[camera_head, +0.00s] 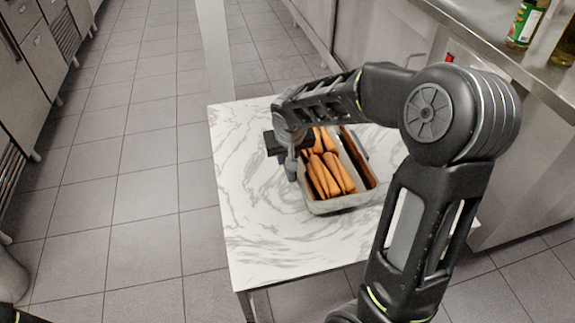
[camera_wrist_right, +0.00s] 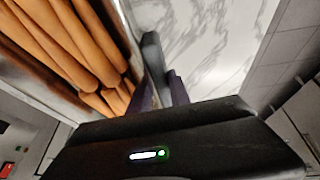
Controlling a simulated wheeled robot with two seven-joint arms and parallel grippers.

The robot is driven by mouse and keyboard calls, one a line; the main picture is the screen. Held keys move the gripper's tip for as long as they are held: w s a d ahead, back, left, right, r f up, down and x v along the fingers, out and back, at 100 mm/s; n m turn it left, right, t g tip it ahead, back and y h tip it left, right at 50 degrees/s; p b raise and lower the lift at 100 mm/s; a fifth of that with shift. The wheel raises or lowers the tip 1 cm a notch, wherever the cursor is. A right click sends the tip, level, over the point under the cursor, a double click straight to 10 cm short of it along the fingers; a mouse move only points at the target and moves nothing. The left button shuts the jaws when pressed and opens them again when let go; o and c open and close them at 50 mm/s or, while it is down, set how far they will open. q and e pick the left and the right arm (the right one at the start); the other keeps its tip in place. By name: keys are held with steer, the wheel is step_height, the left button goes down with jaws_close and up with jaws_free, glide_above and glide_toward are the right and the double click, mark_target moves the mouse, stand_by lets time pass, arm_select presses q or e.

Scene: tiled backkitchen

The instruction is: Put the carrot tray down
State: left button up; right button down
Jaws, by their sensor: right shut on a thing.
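The grey carrot tray (camera_head: 345,203) holds several orange carrots (camera_head: 328,176) and sits low over the white marbled table (camera_head: 250,235). I cannot tell whether its base touches the top. My right gripper (camera_head: 291,165) is at the tray's left rim, shut on it. In the right wrist view, the carrots (camera_wrist_right: 65,45) fill the left side and the fingers (camera_wrist_right: 160,85) are at the tray's wall, with the marbled top beyond. My right arm hides part of the tray's far side. My left gripper is out of view.
The table's left and front parts are clear. A steel counter (camera_head: 500,50) with bottles (camera_head: 525,22) stands at the upper right. Steel drawer cabinets (camera_head: 32,50) are at the far left. Open tiled floor (camera_head: 140,150) lies left of the table.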

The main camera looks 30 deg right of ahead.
steer(key=shift+f, duration=1.55)
steer(key=shift+f+b, duration=0.1)
steer(key=shift+b, duration=0.3)
steer(key=c, duration=1.7)
jaws_free()
steer(key=shift+f, duration=0.15)
steer(key=o, duration=0.5)
steer(key=shift+r, duration=0.45)
steer(key=p+v, duration=0.2)
steer(key=v, duration=0.9)
steer(key=shift+s+r, duration=0.25)
